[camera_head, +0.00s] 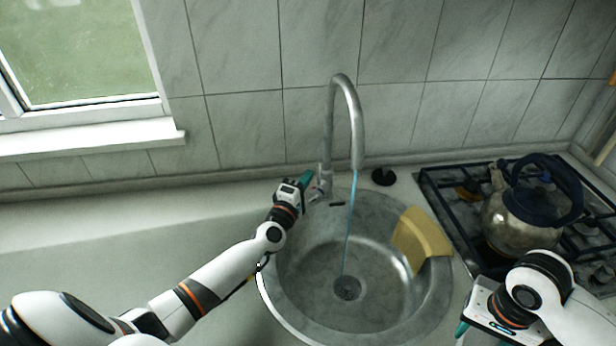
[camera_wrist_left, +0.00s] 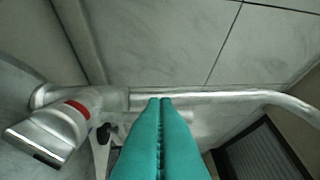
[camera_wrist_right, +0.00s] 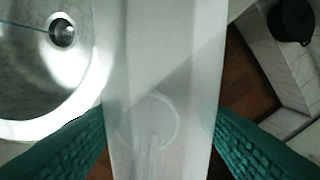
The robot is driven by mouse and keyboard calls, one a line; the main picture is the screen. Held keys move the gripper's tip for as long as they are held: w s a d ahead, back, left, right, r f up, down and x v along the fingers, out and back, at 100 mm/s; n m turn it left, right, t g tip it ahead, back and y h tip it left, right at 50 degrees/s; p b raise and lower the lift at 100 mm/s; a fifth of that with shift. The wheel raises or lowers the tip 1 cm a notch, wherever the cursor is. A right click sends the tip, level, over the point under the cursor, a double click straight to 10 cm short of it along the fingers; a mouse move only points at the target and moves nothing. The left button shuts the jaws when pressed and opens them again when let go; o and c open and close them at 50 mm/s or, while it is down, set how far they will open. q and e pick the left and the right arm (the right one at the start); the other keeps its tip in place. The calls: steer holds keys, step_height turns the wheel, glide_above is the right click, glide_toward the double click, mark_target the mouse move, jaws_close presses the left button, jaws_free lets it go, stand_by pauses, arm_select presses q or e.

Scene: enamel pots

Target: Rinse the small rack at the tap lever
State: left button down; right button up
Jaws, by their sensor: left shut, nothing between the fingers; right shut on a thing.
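The steel tap (camera_head: 347,105) arches over the round sink, and a thin blue stream of water (camera_head: 350,220) falls to the drain. My left gripper (camera_head: 308,180) is shut and empty beside the tap base and lever (camera_head: 325,180). In the left wrist view its teal fingers (camera_wrist_left: 160,100) are pressed together near the tap pipe (camera_wrist_left: 215,97); a silver fitting with a red ring (camera_wrist_left: 75,112) is at left. My right gripper (camera_head: 462,329) is right of the sink. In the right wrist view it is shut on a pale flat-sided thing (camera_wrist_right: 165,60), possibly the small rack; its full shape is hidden.
A yellow cloth (camera_head: 421,240) hangs over the sink's right rim (camera_head: 272,315). A black plug (camera_head: 383,177) sits behind the sink. A kettle (camera_head: 515,220) stands on the gas hob at right. The counter left of the sink is clear.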

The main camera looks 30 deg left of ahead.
steer(key=shift+r, duration=0.1)
arm_select(q)
steer(key=shift+w+d, duration=0.15)
steer(key=shift+w, duration=0.15)
